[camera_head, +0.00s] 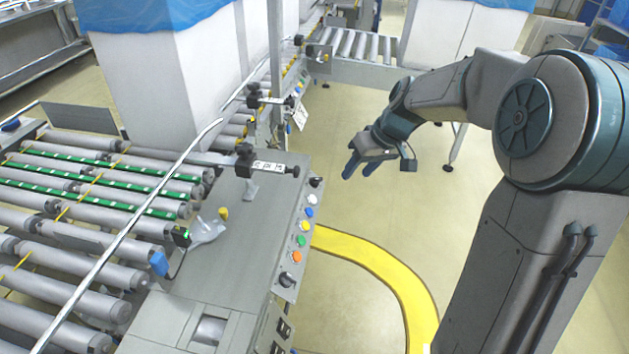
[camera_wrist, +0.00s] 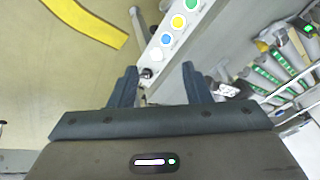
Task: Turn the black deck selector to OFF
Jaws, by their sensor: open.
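The control panel on the deck's right side carries a black knob at each end of its button row. The far black knob (camera_head: 316,182) is beside the white button; it also shows in the wrist view (camera_wrist: 147,73). The near black knob (camera_head: 287,279) is below the orange button. I cannot read labels telling which is the deck selector, nor their positions. My gripper (camera_head: 360,170) is open and empty, apart from the panel over the floor, to the right of the far knob. In the wrist view the far knob appears between my fingertips (camera_wrist: 158,66), nearer the left finger.
Between the knobs are white (camera_head: 312,198), blue (camera_head: 309,213), yellow (camera_head: 305,226), green (camera_head: 302,242) and orange (camera_head: 297,257) buttons. A roller conveyor (camera_head: 80,210) lies left of the deck. A yellow floor stripe (camera_head: 375,260) curves right of the panel. The floor there is clear.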

